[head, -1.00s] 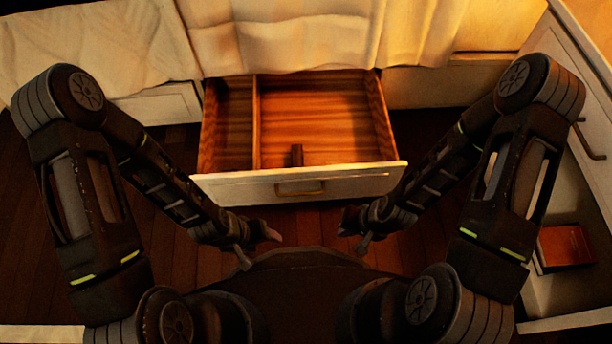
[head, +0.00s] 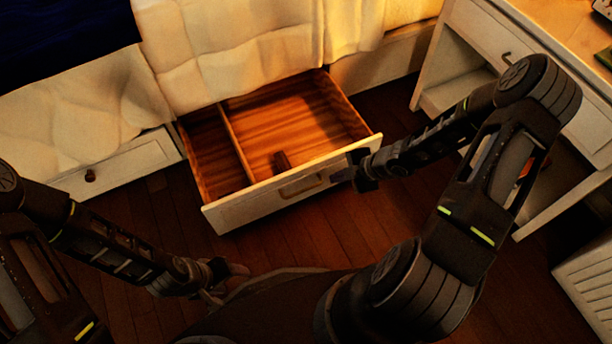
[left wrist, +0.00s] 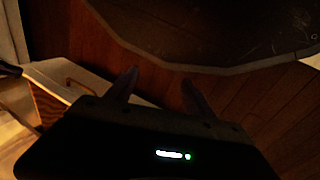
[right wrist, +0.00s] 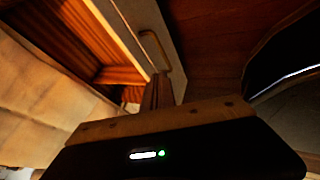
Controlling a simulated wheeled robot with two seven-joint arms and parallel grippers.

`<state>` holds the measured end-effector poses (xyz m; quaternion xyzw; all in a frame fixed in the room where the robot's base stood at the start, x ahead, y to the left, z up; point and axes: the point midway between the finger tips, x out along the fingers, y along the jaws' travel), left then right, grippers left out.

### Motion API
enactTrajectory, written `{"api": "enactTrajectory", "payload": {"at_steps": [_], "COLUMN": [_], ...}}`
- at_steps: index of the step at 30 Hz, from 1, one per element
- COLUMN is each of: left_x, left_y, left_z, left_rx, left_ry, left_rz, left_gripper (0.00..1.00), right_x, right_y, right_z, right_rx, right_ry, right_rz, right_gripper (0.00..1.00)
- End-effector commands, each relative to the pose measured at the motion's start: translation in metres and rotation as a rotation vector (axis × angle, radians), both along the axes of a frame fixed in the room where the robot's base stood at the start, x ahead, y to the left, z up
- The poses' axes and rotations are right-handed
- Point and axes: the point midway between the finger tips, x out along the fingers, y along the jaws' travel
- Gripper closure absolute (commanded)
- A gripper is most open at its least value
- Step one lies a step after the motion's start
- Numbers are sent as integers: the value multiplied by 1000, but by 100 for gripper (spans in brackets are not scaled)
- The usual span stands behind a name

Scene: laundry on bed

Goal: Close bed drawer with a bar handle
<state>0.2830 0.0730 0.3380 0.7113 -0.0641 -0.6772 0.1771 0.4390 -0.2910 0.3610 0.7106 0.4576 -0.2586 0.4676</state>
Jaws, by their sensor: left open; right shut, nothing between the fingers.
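The bed drawer (head: 240,208) is pulled out from under the bed, with a white front and a wooden inside split by a divider. Its bar handle (head: 302,188) is on the middle of the front. It also shows in the right wrist view (right wrist: 160,50) and the left wrist view (left wrist: 85,85). My right gripper (head: 358,172) is shut and empty at the right end of the drawer front, right of the handle; whether it touches the front I cannot tell. My left gripper (head: 230,275) is open and empty, low in front of the drawer and apart from it.
A white desk (head: 475,50) stands at the right. The wooden floor (head: 310,235) before the drawer is clear.

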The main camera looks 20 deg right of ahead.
Motion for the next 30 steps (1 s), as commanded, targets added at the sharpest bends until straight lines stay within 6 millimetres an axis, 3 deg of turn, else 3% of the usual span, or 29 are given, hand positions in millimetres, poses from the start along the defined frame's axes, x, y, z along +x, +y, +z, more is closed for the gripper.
{"api": "enactTrajectory", "payload": {"at_steps": [14, 20, 30], "left_x": [2, 7, 18], "left_y": [1, 6, 14], "left_z": [-6, -25, -76], "left_rx": [3, 9, 22], "left_ry": [-5, -11, -33], "left_rz": [4, 13, 37], "left_gripper": [39, 39, 39], "right_x": [4, 15, 45], "right_y": [5, 14, 40], "right_z": [-7, -29, -83], "right_rx": [-2, 0, -1], "right_ry": [1, 2, -1], "right_rz": [4, 3, 4], "right_gripper": [100, 100, 100]}}
